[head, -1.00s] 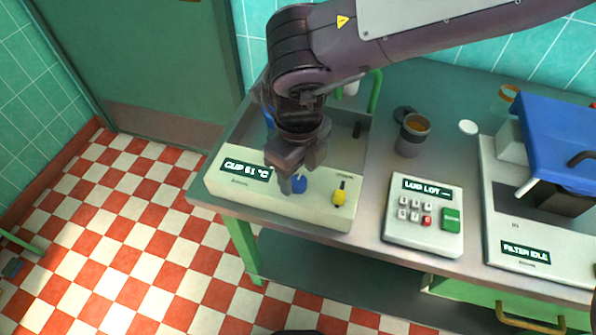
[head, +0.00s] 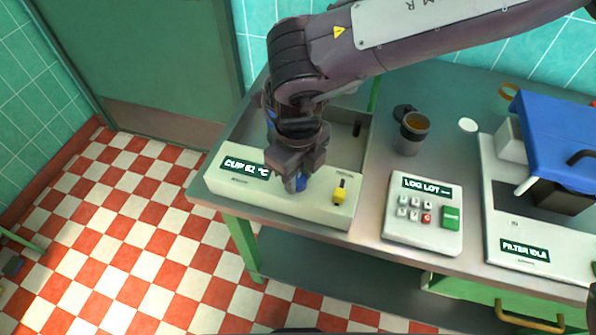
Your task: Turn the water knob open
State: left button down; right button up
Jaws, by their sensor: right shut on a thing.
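The cream sink unit (head: 262,195) stands at the left end of the counter, with a display reading about "CUP 62 °C" (head: 245,168). A blue knob (head: 301,182) sits on its front panel, mostly hidden behind my right gripper (head: 296,182). My right gripper points down and is shut on the blue knob. A yellow knob or lever (head: 340,192) is on the same panel, to the right of the gripper and apart from it. My left gripper is not in view.
A keypad box (head: 423,214) with a "LOG LOT" display stands right of the sink unit. Behind it is a dark cup of brown liquid (head: 415,124). A filter machine (head: 515,225) with a blue lid (head: 555,130) is at the right. A white disc (head: 467,125) lies between.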

jog(key=shift+m, duration=0.4)
jog(key=m, duration=0.4)
jog(key=shift+m+b, duration=0.4)
jog(key=m, duration=0.5)
jog(key=shift+w+b, duration=0.1)
jog(key=shift+b, duration=0.25)
jog(key=m, duration=0.3)
jog(key=shift+r+p, duration=0.15)
jog(key=shift+p, duration=0.15)
jog(key=m+p, duration=0.1)
jog(key=m, duration=0.3)
jog(key=shift+p, duration=0.35)
jog(key=shift+m, duration=0.3)
jog(key=o, duration=1)
jog(key=shift+c, duration=0.2)
